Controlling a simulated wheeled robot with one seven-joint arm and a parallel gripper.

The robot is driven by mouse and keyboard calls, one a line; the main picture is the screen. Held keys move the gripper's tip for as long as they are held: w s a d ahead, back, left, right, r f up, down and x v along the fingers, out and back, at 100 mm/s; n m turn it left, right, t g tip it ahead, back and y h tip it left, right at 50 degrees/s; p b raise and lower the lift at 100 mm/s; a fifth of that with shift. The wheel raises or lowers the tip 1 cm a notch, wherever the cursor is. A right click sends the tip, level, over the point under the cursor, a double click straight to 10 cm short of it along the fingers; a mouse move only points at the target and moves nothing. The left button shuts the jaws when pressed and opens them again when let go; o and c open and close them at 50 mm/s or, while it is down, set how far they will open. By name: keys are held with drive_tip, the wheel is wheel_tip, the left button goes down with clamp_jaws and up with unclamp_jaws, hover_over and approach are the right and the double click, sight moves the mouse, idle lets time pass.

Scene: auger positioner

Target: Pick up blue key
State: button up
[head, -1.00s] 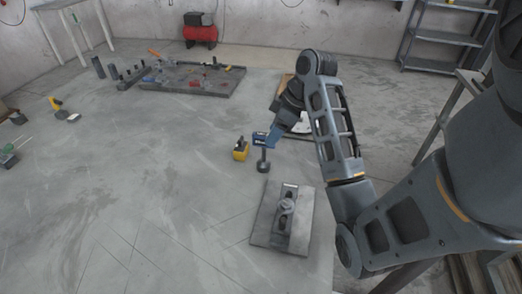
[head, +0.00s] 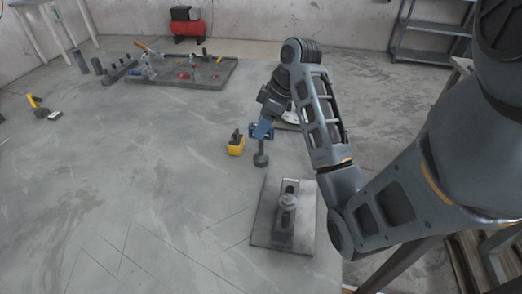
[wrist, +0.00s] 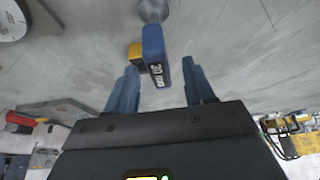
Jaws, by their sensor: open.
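The blue key (wrist: 155,50) shows in the wrist view as a blue bar with white print on its near end. Its far end meets a grey round piece (wrist: 152,10). In the head view, the grey round piece (head: 260,160) shows below my gripper (head: 263,130), and the key's blue part overlaps my blue fingers. In the wrist view, my gripper (wrist: 161,88) is open, with one finger on each side of the key's line. The key lies ahead of and between the fingertips. I cannot tell whether they touch it.
A yellow block with a dark top (head: 236,147) stands close to the left of the key. A grey plate with a clamp (head: 265,225) lies nearer. A dark tray of parts (head: 205,75) is at the back.

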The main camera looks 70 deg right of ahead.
sight(261, 145)
drive_tip(key=shift+b+x, duration=0.95)
drive_tip(key=shift+x, duration=1.1)
drive_tip(key=shift+s, duration=0.1)
clamp_jaws()
